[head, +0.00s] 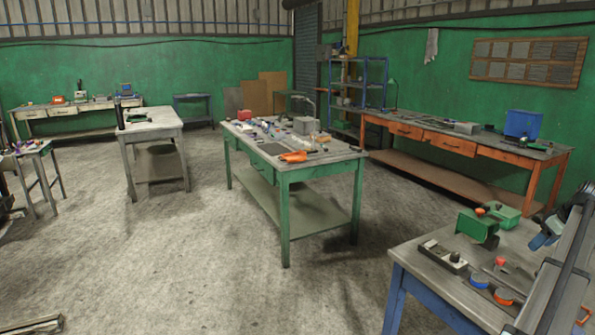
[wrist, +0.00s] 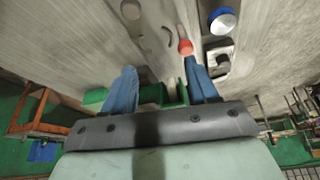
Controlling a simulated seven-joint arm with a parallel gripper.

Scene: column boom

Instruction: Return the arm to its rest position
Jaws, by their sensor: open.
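My gripper (head: 543,237) shows at the right edge of the head view, above the blue-legged workbench (head: 415,262). In the wrist view its two blue fingers (wrist: 162,88) stand wide apart. Nothing is visibly held between them; a green thing (wrist: 174,93) shows in the gap, seemingly beyond the fingers. My arm partly hides the right part of this bench in the head view. No marker of the rest position is seen.
On the bench lie a green metal piece (head: 478,229), a dark block with a white knob (head: 444,255), a blue disc (head: 479,281), an orange disc (head: 503,297) and a red knob (head: 500,262). A green-legged table (head: 320,160) stands mid-room, with open floor (head: 200,260) around.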

